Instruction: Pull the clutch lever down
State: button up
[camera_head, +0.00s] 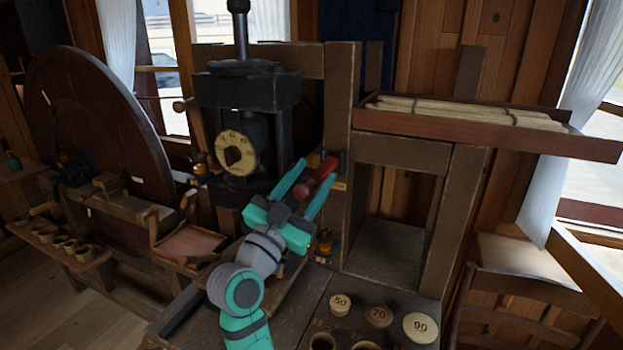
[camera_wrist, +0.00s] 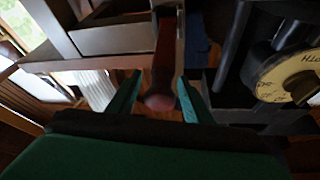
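The clutch lever (camera_head: 318,177) has a dark red handle and sticks out from the wooden frame beside the dial machine. In the wrist view its red shaft and rounded end (camera_wrist: 161,100) point toward the camera. My gripper (camera_head: 313,180) is open, with its teal fingers on either side of the handle. In the wrist view, the lever end lies between the fingertips (camera_wrist: 160,92). A gap shows on the left, and the right finger is close to the handle; I cannot tell if it touches.
A round yellow dial (camera_head: 237,153) sits on the dark press at left of the lever. A tray of pale rods (camera_head: 470,120) rests on the frame at right. Discs marked 50, 70 and 90 (camera_head: 421,327) lie on the bench below. A large dark wheel (camera_head: 95,125) stands far left.

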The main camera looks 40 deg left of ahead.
jog(key=v, duration=1)
jog(key=shift+s, duration=0.35)
jog(key=shift+w+f, duration=0.15)
jog(key=shift+f, duration=0.05)
